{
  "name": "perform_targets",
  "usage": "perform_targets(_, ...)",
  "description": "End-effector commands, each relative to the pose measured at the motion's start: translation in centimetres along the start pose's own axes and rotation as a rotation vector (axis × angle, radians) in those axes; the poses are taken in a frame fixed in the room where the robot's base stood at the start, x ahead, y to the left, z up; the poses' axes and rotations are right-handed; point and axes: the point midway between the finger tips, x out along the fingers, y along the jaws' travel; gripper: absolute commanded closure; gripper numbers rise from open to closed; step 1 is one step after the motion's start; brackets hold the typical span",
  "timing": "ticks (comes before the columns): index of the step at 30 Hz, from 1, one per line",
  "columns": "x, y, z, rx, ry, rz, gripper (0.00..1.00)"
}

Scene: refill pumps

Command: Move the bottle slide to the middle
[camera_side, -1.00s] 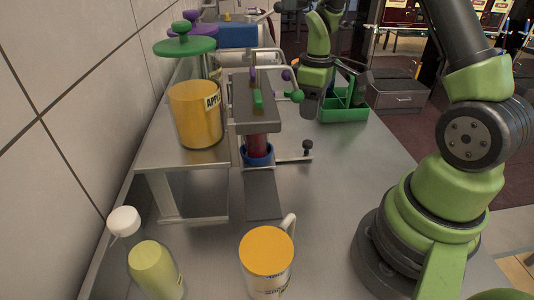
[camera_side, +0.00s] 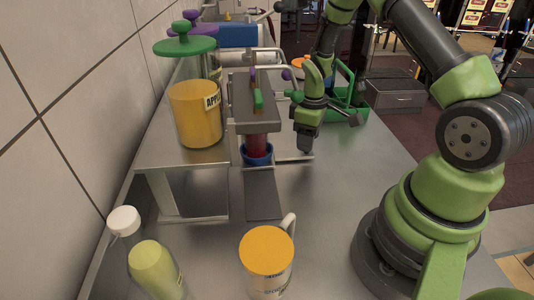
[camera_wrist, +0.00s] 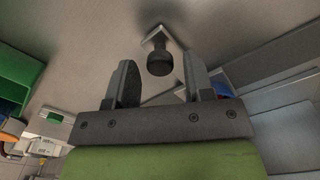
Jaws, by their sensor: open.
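The bottle slide is a thin metal frame (camera_side: 293,157) under the dispenser, with a black knob on its right end. The knob (camera_wrist: 159,64) stands between my two fingers in the wrist view, with gaps on both sides. My gripper (camera_side: 305,143) points down at the slide's right end and hides most of the knob in the side view. My gripper also shows in the wrist view (camera_wrist: 161,82), open and empty. A bottle with red contents (camera_side: 257,143) stands in a blue holder (camera_side: 257,157) beneath the dispenser.
A grey dispenser block (camera_side: 254,110) with green and purple levers overhangs the bottle. A raised shelf (camera_side: 175,158) with a yellow-filled jar (camera_side: 196,115) stands left. A yellow-topped mug (camera_side: 266,255) and a white-capped bottle (camera_side: 152,268) are in front. A green crate (camera_side: 352,110) is behind.

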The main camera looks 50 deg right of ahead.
Motion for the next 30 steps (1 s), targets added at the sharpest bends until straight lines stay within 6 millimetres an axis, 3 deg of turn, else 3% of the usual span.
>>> perform_targets(3,0.0,0.0,0.0,0.000,0.000,0.000,0.52)
perform_targets(8,0.0,0.0,0.0,0.000,0.000,0.000,0.88)
perform_targets(14,0.0,0.2,-0.1,0.001,0.000,0.000,0.88)
perform_targets(30,0.0,4.0,-2.4,0.000,0.001,0.002,0.88)
